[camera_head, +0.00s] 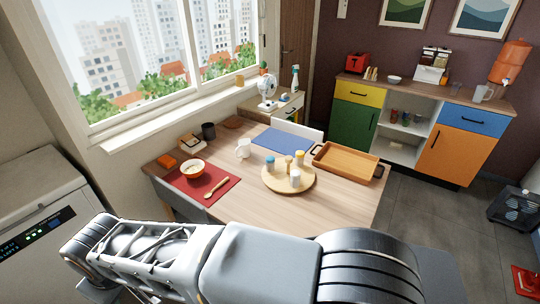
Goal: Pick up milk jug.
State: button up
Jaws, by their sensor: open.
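A small white jug (243,148) with a handle stands upright on the wooden table (345,205), near its window side. It is beside the blue mat and behind the red mat. I take it for the milk jug, though it is small in view and its contents are hidden. A larger pale jug (484,93) stands on the far cabinet. My arm's grey links cross the bottom of the picture, in front of the table. My gripper is not in view.
A round wooden board (270,184) with several small containers, a wooden tray (349,167) and a blue mat (276,139) are right of the jug. A bowl (194,169) and wooden spoon (216,187) lie on the red mat. A dark cup (209,131) is left of the jug.

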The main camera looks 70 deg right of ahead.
aim_at(243, 150)
jog(key=u, duration=0.05)
jog(key=k, duration=0.2)
jog(key=z, duration=1.1)
jog(key=i, duration=1)
